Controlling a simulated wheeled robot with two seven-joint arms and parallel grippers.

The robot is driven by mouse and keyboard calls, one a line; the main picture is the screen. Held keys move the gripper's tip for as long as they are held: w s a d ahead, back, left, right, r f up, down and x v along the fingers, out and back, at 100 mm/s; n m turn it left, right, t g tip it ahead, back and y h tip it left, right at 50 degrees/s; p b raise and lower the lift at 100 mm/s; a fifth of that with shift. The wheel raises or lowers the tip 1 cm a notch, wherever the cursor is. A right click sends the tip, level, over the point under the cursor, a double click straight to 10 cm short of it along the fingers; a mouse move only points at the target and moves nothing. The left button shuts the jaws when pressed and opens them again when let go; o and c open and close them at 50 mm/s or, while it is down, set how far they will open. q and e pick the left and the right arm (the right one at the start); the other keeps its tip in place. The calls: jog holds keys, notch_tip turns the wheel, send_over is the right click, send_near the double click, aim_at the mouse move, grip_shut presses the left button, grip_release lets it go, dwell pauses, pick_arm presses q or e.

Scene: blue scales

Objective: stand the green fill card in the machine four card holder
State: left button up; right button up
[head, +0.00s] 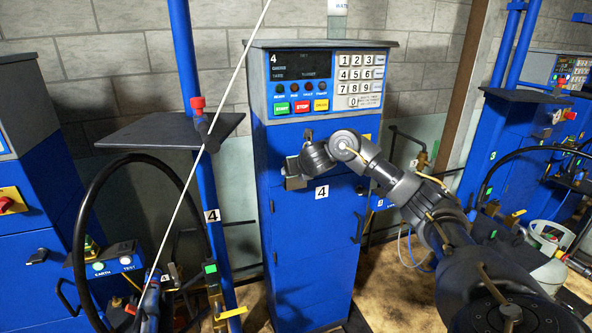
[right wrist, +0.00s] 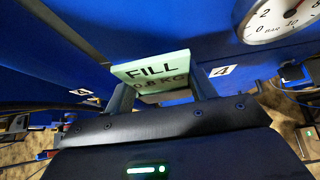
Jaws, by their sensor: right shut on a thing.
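The green fill card (right wrist: 150,68), printed FILL 0.8 KG, is pinched between the two fingers of my right gripper (right wrist: 162,90) in the right wrist view. In the head view my right gripper (head: 293,176) is in front of the blue machine four (head: 308,240), left of its white "4" label (head: 322,191). The card is hidden or too small to make out there. I cannot pick out the card holder in either view; the gripper may cover it. My left gripper is not in view.
A keypad panel (head: 320,83) tops machine four. Left of it stand a blue post (head: 187,60) with a dark shelf (head: 160,130) and a black hose loop (head: 84,215). A thin pale line crosses diagonally in front. A pressure gauge (right wrist: 280,18) is at upper right in the wrist view.

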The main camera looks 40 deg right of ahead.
jog(key=o, duration=1)
jog(key=shift+o, duration=0.2)
jog(key=p+v, duration=0.3)
jog(key=v, duration=0.8)
jog(key=shift+w+f, duration=0.1)
jog(key=shift+f, duration=0.1)
